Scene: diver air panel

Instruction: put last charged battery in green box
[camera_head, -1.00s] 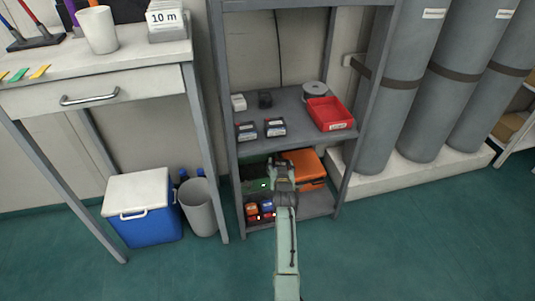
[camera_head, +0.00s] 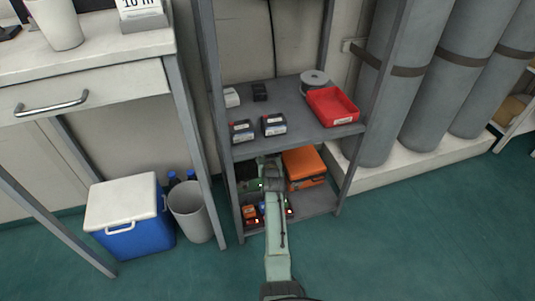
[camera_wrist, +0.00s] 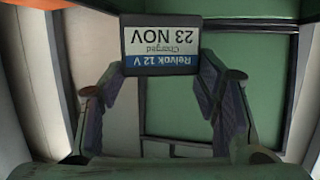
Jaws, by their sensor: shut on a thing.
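My gripper (camera_head: 270,172) is at the lower part of the grey shelf unit, over the right side of the green box (camera_head: 252,186). In the wrist view my gripper (camera_wrist: 163,85) is shut on a battery (camera_wrist: 161,45). Its label reads "Reivok 12 V, Charged, 23 NOV" and appears upside down. Green surfaces of the box (camera_wrist: 262,62) lie behind and around the battery in that view. I cannot tell whether the battery is above the box or inside it. In the head view my wrist hides the battery and part of the box.
An orange case (camera_head: 303,166) lies right of the green box. Small orange and blue units with lights (camera_head: 251,212) stand at the shelf bottom. The shelf above holds two dark batteries (camera_head: 242,131) (camera_head: 274,124), a red bin (camera_head: 332,106) and a spool (camera_head: 314,79).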

